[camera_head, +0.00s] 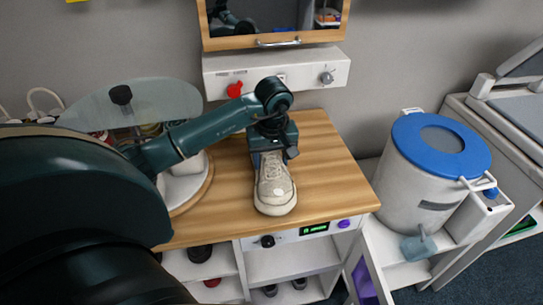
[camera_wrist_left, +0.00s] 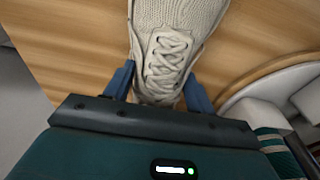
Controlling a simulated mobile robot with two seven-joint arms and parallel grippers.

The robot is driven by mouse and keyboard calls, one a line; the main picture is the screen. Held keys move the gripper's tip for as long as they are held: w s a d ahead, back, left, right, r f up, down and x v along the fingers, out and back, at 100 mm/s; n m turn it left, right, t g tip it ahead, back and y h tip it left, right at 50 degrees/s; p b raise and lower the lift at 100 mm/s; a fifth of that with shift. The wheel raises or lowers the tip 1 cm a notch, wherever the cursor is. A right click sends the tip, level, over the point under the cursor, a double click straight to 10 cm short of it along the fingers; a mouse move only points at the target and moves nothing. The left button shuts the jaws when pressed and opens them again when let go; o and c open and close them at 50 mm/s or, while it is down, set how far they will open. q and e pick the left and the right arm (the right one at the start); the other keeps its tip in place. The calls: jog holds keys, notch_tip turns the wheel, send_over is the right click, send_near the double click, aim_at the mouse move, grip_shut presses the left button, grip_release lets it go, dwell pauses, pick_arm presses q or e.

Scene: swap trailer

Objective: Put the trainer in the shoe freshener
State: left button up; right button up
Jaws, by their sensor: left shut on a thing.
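The trainer (camera_head: 275,190) is off-white with laces, on the wooden counter top in the head view, its toe towards me. I cannot tell whether it touches the wood. My left gripper (camera_head: 269,154) reaches down over its heel end and is shut on it. In the left wrist view the trainer (camera_wrist_left: 168,50) shows between the two blue fingers of the gripper (camera_wrist_left: 158,92), one on each side. I cannot tell for sure which appliance is the shoe freshener. A unit under the counter has a green display (camera_head: 314,228) and a purple knob. My right gripper is not in view.
A wood-framed glass door (camera_head: 277,42) with a handle is above a white knob panel (camera_head: 300,75) at the back. A white bin with a blue lid (camera_head: 441,146) stands right. A round stand (camera_head: 187,190) is left. Open shelves (camera_head: 285,262) are below the counter. The counter's right side is clear.

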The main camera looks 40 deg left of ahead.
pick_arm(q)
jog(key=shift+f+b, duration=0.2)
jog(key=shift+b, duration=0.1)
jog(key=o, duration=1.5)
jog(key=shift+r, duration=0.1)
jog(key=shift+c, duration=0.2)
